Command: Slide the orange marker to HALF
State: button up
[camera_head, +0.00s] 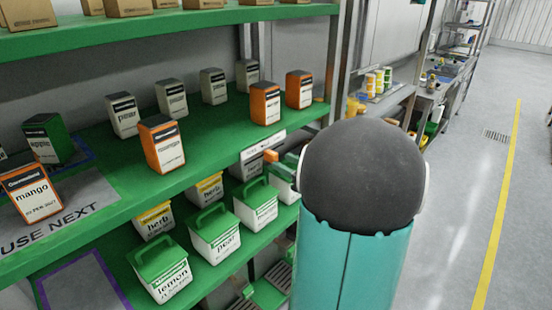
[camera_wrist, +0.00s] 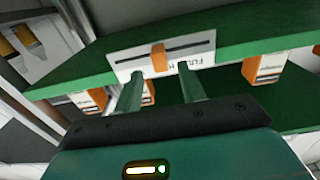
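The orange marker (camera_wrist: 159,57) sits on a dark horizontal slot in a white label plate (camera_wrist: 205,56) on the green shelf's edge. It is near the middle of the slot in the wrist view. The lettering reads upside down, partly "FULL" and an "H"; a finger hides the rest. My gripper (camera_wrist: 160,71) is open, one fingertip on each side of the marker, with gaps on both sides. I cannot tell how far short of the plate the fingertips are. In the head view the marker (camera_head: 271,156) and plate (camera_head: 262,145) show left of my arm, which hides my gripper.
Orange and white cartons (camera_head: 265,104) stand on the green shelf (camera_head: 215,150) above the plate. Lidded tubs (camera_head: 255,205) fill the shelf below. A grey shelf post (camera_head: 338,50) rises near my arm. The floor (camera_head: 465,190) at right is clear.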

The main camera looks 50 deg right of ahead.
jog(key=s, duration=0.8)
jog(key=shift+d, duration=0.1)
jog(key=w+a+r+m+g+h, duration=0.15)
jog(key=w+r+h, duration=0.25)
jog(key=w, duration=0.4)
jog(key=w+a+r+m+g+h, duration=0.2)
jog(key=w+a+g+h, duration=0.1)
jog(key=a, duration=0.5)
jog(key=s+a+f+n+g+y, duration=0.1)
jog(key=s+a, duration=0.3)
jog(key=a, duration=0.5)
jog(key=s+a+f+n+g+y, duration=0.1)
jog(key=s+a+f+g+y, duration=0.2)
jog(key=a, duration=0.6)
jog(key=s+a+f+n+g+y, duration=0.1)
jog(key=s+a+g, duration=0.3)
jog(key=a, duration=0.5)
jog(key=s+f+y, duration=0.1)
jog(key=s, duration=0.1)
jog(key=shift+s+f, duration=0.35)
jog(key=shift+f, duration=0.05)
jog(key=shift+d, duration=0.1)
